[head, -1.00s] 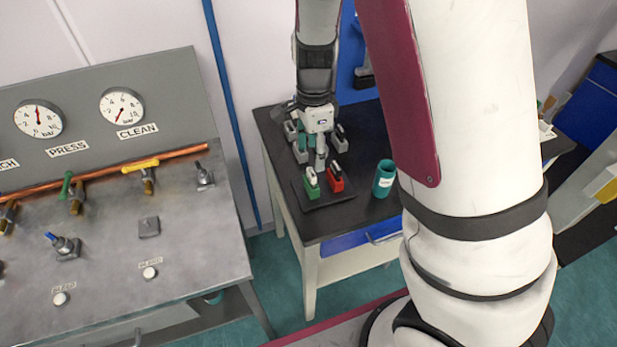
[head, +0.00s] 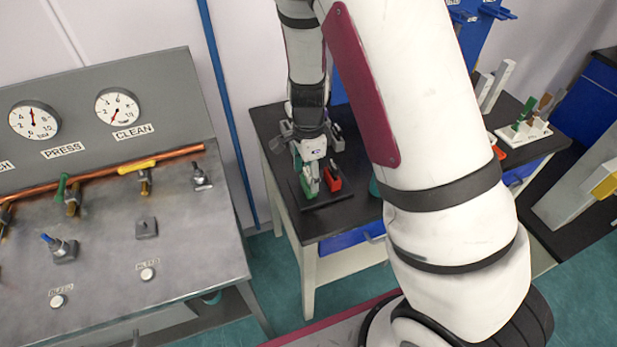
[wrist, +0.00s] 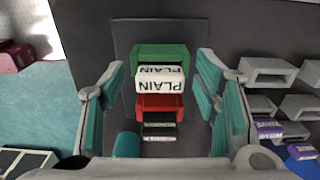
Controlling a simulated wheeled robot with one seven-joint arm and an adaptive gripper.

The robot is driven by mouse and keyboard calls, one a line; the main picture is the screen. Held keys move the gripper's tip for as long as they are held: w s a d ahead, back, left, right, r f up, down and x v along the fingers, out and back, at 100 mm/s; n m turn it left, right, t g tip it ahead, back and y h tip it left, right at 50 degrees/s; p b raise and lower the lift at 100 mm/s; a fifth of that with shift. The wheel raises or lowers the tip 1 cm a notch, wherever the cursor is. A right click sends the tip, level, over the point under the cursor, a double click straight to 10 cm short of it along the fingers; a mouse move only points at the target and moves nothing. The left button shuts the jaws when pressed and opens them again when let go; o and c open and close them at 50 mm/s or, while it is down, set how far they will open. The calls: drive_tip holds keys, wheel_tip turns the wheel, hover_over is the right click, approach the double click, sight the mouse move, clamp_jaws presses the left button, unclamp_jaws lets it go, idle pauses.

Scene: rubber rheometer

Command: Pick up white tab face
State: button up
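The white tab face (wrist: 160,82), lettered PLAIN, sits in the middle of the wrist view, at the green holder (wrist: 160,54). A red holder (wrist: 160,103) with a black face (wrist: 159,128) is beside it. My gripper (wrist: 162,75) is open, its teal finger pads to the left and right of the white tab face, with gaps on both sides. In the head view my gripper (head: 309,172) is down over the green holder (head: 305,190), beside the red holder (head: 332,180). It mostly hides the white tab face there.
The holders stand on a dark plate on the black table (head: 345,220). Several grey open blocks (wrist: 268,72) lie right in the wrist view. A steel panel with gauges (head: 120,210) stands at left.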

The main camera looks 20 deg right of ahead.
drive_tip(key=c, duration=1.1)
drive_tip(key=shift+r, duration=0.15)
